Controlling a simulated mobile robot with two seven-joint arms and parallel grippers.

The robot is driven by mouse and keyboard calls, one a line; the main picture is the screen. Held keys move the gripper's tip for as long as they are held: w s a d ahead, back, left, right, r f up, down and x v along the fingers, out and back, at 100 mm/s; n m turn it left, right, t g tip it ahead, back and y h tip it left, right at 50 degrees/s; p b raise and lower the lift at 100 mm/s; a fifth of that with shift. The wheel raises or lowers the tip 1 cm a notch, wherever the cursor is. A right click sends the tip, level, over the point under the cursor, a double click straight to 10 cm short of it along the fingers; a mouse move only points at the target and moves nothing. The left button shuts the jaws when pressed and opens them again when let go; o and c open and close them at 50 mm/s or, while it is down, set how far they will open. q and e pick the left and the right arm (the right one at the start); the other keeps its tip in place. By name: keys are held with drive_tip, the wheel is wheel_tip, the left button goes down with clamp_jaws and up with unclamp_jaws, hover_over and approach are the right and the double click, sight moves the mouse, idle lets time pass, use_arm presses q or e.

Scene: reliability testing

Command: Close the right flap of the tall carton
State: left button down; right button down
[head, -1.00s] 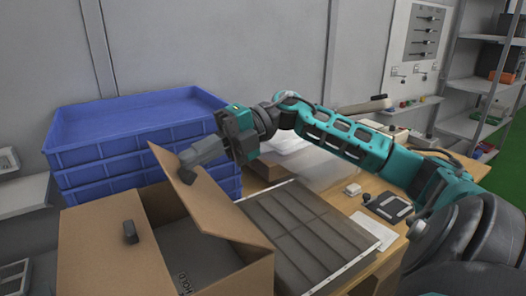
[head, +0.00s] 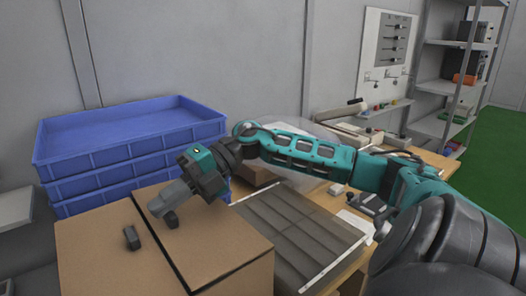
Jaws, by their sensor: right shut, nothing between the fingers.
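The tall carton (head: 95,270) is a brown cardboard box at the lower left. Its right flap (head: 222,238) lies down over the opening, flat or nearly flat. Its left flap (head: 85,235) also lies down and bears a small dark block-like knob (head: 131,238). My right gripper (head: 165,208) is shut and empty, with its tips at the upper part of the right flap; I cannot tell whether they touch it. A dark stub (head: 171,220) shows just by the tips. The carton's inside is hidden. My left gripper is not in view.
Stacked blue crates (head: 130,130) stand behind the carton. A grey slatted tray (head: 300,230) lies close to the carton's right side on the wooden table. A metal shelf (head: 455,90) stands at the far right.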

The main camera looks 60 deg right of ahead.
drive_tip(key=shift+a+f, duration=0.15)
drive_tip(key=shift+f, duration=0.05)
drive_tip(key=shift+r, duration=0.1)
idle(0.4)
drive_tip(key=shift+r+p, duration=1.2)
drive_tip(key=shift+r, duration=0.15)
wheel_tip(320, 180, up, 3)
drive_tip(key=shift+p, duration=0.65)
wheel_tip(320, 180, up, 10)
drive_tip(key=shift+f, duration=0.15)
